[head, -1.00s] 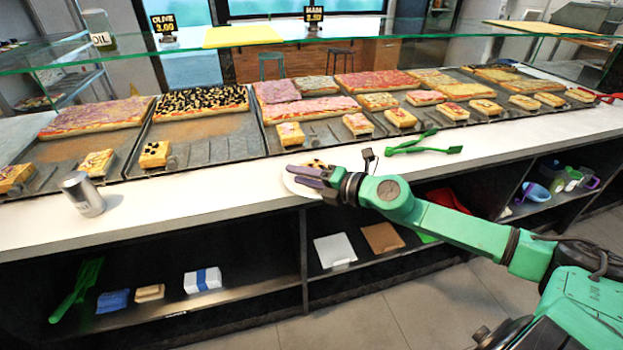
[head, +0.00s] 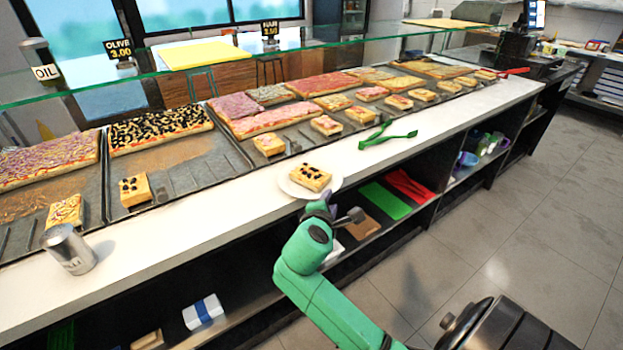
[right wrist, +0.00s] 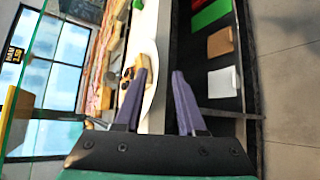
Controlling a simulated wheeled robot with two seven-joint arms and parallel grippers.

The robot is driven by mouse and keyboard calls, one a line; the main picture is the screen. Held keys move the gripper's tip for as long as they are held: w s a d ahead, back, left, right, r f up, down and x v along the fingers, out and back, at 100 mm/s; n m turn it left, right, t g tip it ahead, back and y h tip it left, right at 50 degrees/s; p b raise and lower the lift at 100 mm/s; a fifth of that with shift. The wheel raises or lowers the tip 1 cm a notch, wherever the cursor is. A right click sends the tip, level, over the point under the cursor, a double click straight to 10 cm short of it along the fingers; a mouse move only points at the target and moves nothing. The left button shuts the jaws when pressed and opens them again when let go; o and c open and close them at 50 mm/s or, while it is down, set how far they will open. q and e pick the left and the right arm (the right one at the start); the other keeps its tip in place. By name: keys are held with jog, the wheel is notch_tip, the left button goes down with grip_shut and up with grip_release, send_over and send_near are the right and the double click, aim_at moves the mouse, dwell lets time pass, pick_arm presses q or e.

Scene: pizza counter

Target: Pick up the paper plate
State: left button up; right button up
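The white paper plate (head: 332,186) lies on the counter near its front edge, with a square pizza slice with dark toppings (head: 311,177) on it. My right gripper (head: 326,203) is at the plate's front rim. In the right wrist view my right gripper (right wrist: 160,78) is open. One finger overlaps the plate (right wrist: 151,97) on the slice's side, and the other is over the dark shelf space. Part of the rim shows between the fingers; I cannot tell whether they touch it. My left gripper is not in view.
A silver can (head: 68,249) stands at the left. Pizza trays (head: 185,165) line the back beneath a glass shelf.

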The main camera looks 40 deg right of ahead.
aim_at(333, 189)
jog(key=p+x, duration=0.1)
jog(key=x, duration=0.5)
jog(key=shift+w, duration=0.5)
jog(key=shift+a, duration=0.1)
jog(key=shift+c, duration=0.5)
jog(key=shift+s+a, duration=0.1)
grip_shut()
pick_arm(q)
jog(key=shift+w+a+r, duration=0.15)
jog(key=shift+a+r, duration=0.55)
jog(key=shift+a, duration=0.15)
pick_arm(e)
jog(key=shift+r, duration=0.1)
